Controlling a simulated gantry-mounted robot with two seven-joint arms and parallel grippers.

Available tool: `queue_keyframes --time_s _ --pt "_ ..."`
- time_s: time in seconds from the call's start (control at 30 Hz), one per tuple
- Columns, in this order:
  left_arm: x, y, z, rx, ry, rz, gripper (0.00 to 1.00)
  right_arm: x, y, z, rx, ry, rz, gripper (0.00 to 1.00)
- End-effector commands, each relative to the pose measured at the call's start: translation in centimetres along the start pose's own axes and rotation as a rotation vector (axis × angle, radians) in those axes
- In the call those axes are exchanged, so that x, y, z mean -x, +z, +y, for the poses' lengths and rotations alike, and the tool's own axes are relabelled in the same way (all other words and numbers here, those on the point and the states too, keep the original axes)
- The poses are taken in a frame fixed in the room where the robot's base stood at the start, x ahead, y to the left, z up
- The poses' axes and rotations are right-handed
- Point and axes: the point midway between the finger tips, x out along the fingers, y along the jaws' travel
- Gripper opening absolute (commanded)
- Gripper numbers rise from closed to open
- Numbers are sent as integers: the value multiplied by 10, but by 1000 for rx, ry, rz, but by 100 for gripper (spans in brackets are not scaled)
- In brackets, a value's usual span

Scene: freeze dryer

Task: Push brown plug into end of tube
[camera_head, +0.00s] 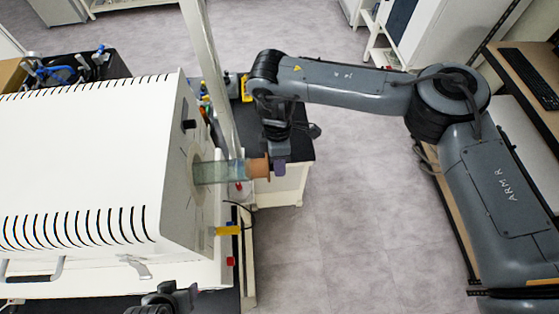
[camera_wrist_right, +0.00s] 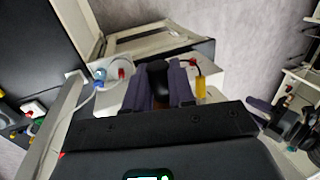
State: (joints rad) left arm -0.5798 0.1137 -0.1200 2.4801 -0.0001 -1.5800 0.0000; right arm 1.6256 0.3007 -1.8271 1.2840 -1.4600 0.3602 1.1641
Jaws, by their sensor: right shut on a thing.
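The white furnace-like machine (camera_head: 90,150) fills the left of the head view. A clear greenish tube (camera_head: 220,172) sticks out from its right side. The brown plug (camera_head: 258,167) is at the tube's open right end, in line with it; how far it sits inside is not clear. My right gripper (camera_head: 278,167) is shut on the plug's outer end. In the right wrist view, its two purplish fingers hold a dark knob-like part, the plug (camera_wrist_right: 158,75), between them. My left gripper (camera_head: 180,296) shows only partly at the bottom edge, below the machine; its fingers are unclear.
A pale upright post (camera_head: 208,70) stands close behind the tube. A yellow block (camera_head: 228,230) sits below the tube by the machine. A black-topped cabinet (camera_head: 300,146) is behind my right gripper. The grey floor (camera_head: 345,230) to the right is open.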

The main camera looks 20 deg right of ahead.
Motion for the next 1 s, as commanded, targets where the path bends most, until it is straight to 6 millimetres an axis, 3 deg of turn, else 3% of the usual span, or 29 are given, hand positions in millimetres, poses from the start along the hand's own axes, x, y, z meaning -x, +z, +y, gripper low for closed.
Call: queue_keyframes --time_s 0.47,1.0 --pt "0 0 -1 -3 -2 -1 59 0 -1 0 0 1 0 0" --pt "4 0 -3 -11 -8 -2 59 1 -20 0 0 1 0 0"
